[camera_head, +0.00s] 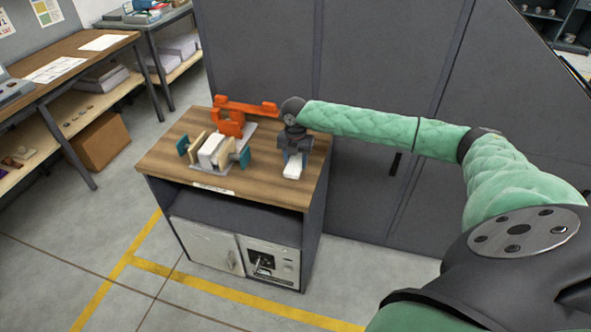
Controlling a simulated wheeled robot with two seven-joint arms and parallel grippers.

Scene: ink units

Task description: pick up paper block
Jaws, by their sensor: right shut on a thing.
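My right gripper (294,158) reaches in from the right over the small wood-topped cabinet. It points down and is shut on a white paper block (292,171) near the right side of the top. The gripper hides part of the block, and I cannot tell whether the block touches the wood. Another white block (212,150) sits to the left on a grey plate fixture, between tan and teal clamp pieces. My left gripper is not in view.
An orange bracket (232,122) stands behind the fixture, its arm reaching toward my right gripper. A workbench (70,50) stands at the left, with open floor between.

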